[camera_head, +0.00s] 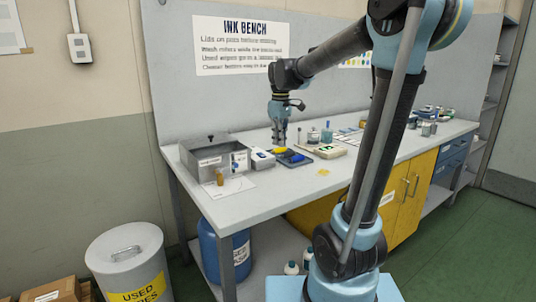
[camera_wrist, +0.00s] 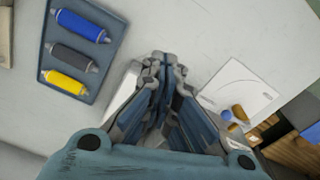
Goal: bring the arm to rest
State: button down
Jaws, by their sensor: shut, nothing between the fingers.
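My arm reaches over the ink bench, and my gripper (camera_head: 279,143) hangs fingers down above the bench top (camera_head: 330,180), near its left part. In the wrist view my gripper (camera_wrist: 165,62) has its fingers together with nothing between them. A dark blue tray (camera_wrist: 48,57) with a blue, a dark and a yellow roller lies at the upper left of that view, apart from the fingers. The same tray also shows in the head view (camera_head: 297,162), just right of and below the gripper.
A white sheet (camera_wrist: 238,92) lies right of the fingers in the wrist view. Bottles and cans stand along the bench. A grey waste bin (camera_head: 128,262) stands at lower left.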

jog(key=s+d+f+m, duration=0.1)
jog(key=s+d+f, duration=0.1)
jog(key=s+d, duration=0.1)
jog(key=s+d+f+m, duration=0.2)
jog(key=s+d, duration=0.2)
jog(key=s, duration=0.2)
jog(key=s+d+f+m+t, duration=0.1)
jog(key=s+d+f+m, duration=0.1)
jog(key=s, duration=0.3)
jog(key=shift+s+d+f, duration=0.2)
jog(key=shift+d+f, duration=0.05)
jog(key=shift+d, duration=0.45)
jog(key=s+d+f+m, duration=0.4)
jog(key=s+f+m, duration=0.1)
jog(key=s+f, duration=0.6)
jog(key=shift+s+d+f+t, duration=0.2)
jog(key=shift+d+f+t, duration=0.1)
jog(key=shift+d+t, duration=0.1)
jog(key=shift+w+f, duration=0.2)
jog(key=shift+w, duration=0.25)
